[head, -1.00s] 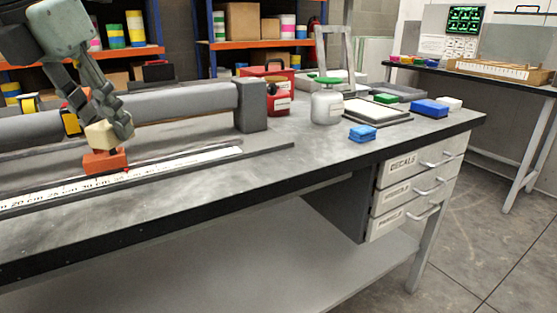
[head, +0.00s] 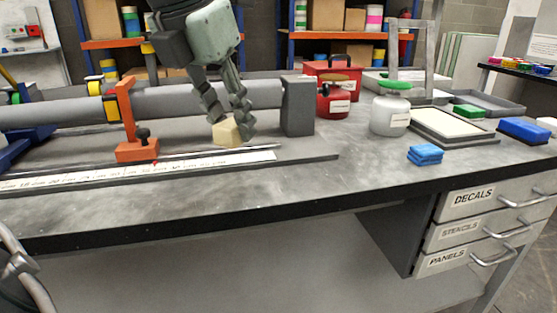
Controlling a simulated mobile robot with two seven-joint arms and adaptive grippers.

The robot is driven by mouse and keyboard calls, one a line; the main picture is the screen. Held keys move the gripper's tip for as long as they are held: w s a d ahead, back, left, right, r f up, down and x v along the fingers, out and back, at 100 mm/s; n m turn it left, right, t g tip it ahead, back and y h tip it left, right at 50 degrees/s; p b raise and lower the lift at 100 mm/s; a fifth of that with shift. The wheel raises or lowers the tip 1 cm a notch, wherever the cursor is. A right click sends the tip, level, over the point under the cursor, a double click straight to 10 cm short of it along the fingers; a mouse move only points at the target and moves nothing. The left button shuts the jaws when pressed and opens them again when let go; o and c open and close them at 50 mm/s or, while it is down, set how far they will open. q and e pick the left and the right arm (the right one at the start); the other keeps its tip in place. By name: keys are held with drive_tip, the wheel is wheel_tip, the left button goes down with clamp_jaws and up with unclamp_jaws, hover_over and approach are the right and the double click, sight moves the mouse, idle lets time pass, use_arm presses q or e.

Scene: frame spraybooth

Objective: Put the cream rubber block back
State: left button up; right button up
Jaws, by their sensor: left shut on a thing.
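The cream rubber block (head: 227,132) is between the fingers of my left gripper (head: 232,128). The gripper is shut on it and points down, just left of the grey end block (head: 298,106) of the long grey tube (head: 200,99). The block is low over the grey bench fixture; I cannot tell whether it touches the surface. An orange slider with an upright post (head: 137,149) stands to its left behind the ruler (head: 150,170).
On the bench (head: 330,185) to the right are a blue folded cloth (head: 425,155), a spray jar (head: 390,115), a red can (head: 332,103), a framed screen (head: 440,124), a blue block (head: 523,130) and a whitish block (head: 547,124). The bench front is clear.

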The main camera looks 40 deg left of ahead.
use_arm(q)
hover_over(281, 181)
drive_tip(key=s, duration=0.2)
drive_tip(key=f, duration=0.3)
drive_tip(key=shift+w+f, duration=0.2)
drive_tip(key=shift+f, duration=0.1)
wheel_tip(281, 181, down, 4)
drive_tip(key=shift+r, duration=0.1)
use_arm(e)
drive_tip(key=shift+w+f, duration=0.15)
drive_tip(key=shift+f, duration=0.45)
use_arm(q)
drive_tip(key=shift+f, duration=0.25)
drive_tip(key=o, duration=0.7)
drive_tip(key=shift+c, duration=0.2)
drive_tip(key=o, duration=0.4)
drive_tip(key=shift+c, duration=0.2)
use_arm(e)
drive_tip(key=shift+r, duration=0.65)
